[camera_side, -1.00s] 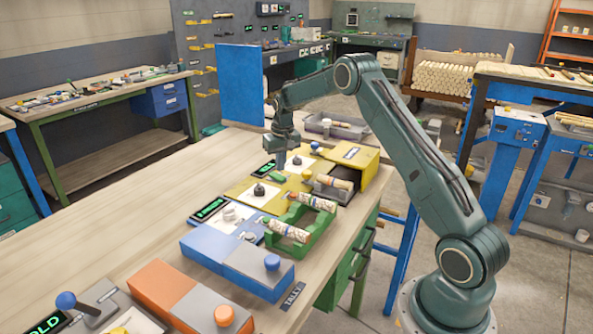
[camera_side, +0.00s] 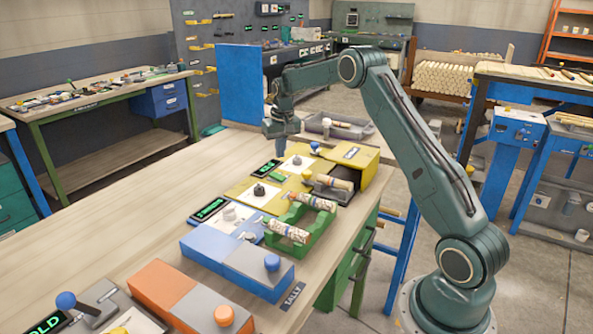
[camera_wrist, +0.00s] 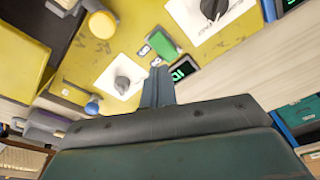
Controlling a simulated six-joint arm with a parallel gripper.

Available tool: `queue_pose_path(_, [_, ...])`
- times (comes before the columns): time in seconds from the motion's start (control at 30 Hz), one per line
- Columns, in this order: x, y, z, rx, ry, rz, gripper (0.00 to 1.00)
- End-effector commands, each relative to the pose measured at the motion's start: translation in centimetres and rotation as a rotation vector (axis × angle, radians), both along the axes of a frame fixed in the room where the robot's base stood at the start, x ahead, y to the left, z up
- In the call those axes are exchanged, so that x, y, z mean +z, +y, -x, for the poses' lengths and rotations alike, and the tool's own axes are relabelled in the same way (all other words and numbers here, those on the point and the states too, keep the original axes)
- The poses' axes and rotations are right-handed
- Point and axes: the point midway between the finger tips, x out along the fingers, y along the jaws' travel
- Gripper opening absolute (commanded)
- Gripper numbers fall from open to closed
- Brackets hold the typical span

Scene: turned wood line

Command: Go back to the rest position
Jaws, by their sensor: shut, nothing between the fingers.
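My gripper (camera_side: 281,153) hangs over the far part of the workbench (camera_side: 165,200), pointing down beside the yellow station (camera_side: 262,195) with its dark knobs. Its fingers are shut together and hold nothing. In the wrist view the closed fingers (camera_wrist: 158,88) point toward a white plate with a dark knob (camera_wrist: 123,84) and a small lit display (camera_wrist: 184,69). I cannot tell its exact height above the bench.
A green rack (camera_side: 303,222) holds patterned wooden cylinders. A yellow box (camera_side: 352,156) stands behind it. A blue box (camera_side: 240,262) and an orange box (camera_side: 165,287) are nearer the camera. A blue panel (camera_side: 240,85) rises behind the bench. The bench's left side is bare.

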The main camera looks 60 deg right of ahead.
Motion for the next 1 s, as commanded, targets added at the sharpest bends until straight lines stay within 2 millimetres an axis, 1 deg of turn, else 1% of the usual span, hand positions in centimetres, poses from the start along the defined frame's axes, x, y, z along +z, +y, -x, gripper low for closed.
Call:
queue_pose_path(0.27, [0.2,0.1,0.0,0.002,-0.001,0.001,0.0])
queue_pose_path(0.43, [1.6,1.1,0.3,0.016,-0.01,0.005,0.0])
queue_pose_path(0.57, [3.7,2.7,0.9,0.038,-0.023,0.012,0.0])
queue_pose_path(0.67, [5.8,4.5,1.7,0.06,-0.036,0.017,0.0])
queue_pose_path(0.8, [8.8,7.2,3.2,0.096,-0.058,0.027,0.0])
queue_pose_path(1.0, [12.5,10.9,6.0,0.147,-0.089,0.04,0.0])
